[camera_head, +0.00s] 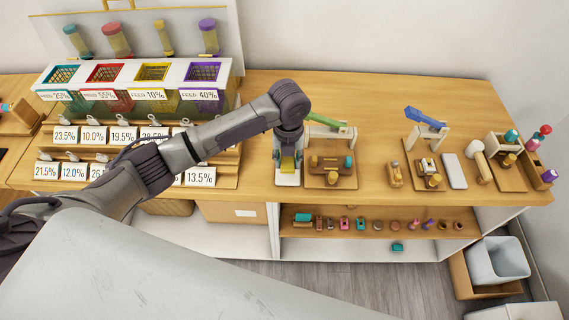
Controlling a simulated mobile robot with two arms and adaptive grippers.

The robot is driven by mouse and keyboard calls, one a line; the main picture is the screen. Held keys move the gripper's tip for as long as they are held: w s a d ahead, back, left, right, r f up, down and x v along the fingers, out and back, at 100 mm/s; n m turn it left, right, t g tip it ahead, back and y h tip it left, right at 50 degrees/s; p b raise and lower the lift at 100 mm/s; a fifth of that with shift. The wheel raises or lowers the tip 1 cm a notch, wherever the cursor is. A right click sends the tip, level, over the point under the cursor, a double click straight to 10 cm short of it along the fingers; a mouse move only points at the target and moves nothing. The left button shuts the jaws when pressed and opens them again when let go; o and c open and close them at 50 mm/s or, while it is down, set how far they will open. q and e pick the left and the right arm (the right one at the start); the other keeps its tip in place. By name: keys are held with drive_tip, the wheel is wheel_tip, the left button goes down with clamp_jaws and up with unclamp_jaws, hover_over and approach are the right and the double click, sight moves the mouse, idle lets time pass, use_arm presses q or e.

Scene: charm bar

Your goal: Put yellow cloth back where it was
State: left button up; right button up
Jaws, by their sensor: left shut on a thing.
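My left gripper (288,158) reaches in from the left and points down over the wooden counter. It is shut on a small yellow piece, which looks like the yellow cloth (288,165). The fingers hide part of it. A white pad or tray (287,180) lies right under the gripper. I cannot tell whether the cloth touches it. My right gripper is not in view.
A wooden stand with a green lever (325,120) stands close right of the gripper. A blue-lever press (426,117) is farther right. Feed bins (150,72) and percentage cards (122,134) fill the left. A lower shelf (440,213) holds small items.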

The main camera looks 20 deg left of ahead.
sight(286, 170)
use_arm(q)
drive_tip(key=shift+a+f, duration=0.15)
drive_tip(key=shift+a, duration=0.15)
drive_tip(key=shift+f, duration=0.35)
wheel_tip(286, 170, down, 2)
drive_tip(key=shift+f+p, duration=0.2)
drive_tip(key=shift+p, duration=0.4)
drive_tip(key=shift+f, duration=0.5)
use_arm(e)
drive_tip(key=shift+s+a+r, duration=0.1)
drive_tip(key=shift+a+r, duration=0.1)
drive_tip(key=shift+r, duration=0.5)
use_arm(q)
drive_tip(key=shift+f, duration=0.1)
drive_tip(key=o, duration=1)
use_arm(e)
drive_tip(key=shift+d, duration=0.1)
